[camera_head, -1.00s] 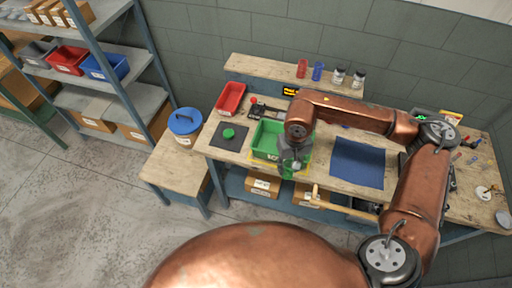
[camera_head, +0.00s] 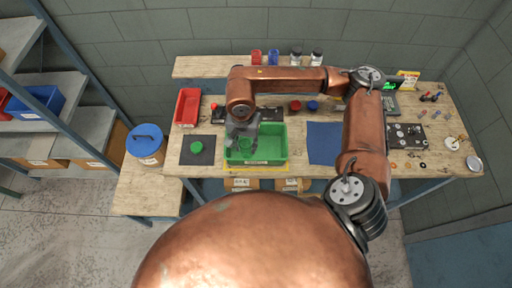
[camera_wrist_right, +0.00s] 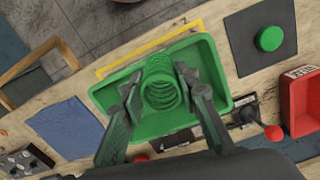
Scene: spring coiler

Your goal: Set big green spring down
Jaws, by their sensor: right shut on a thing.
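My right gripper (camera_head: 243,138) is over the left part of the green tray (camera_head: 272,140) on the workbench. Its two fingers are closed on the big green spring (camera_wrist_right: 162,82), which sits between them in the right wrist view. The coil is seen nearly end-on, with the tray (camera_wrist_right: 205,62) behind it. In the head view the spring (camera_head: 246,144) shows only as a small green piece by the fingers. I cannot tell whether it touches the tray floor. My left gripper is in neither current view.
A dark mat (camera_head: 198,150) with a green round piece and a red bin (camera_head: 187,107) are left of the tray. A blue mat (camera_head: 324,142) is to its right. A blue-lidded bucket (camera_head: 146,144) stands at the left.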

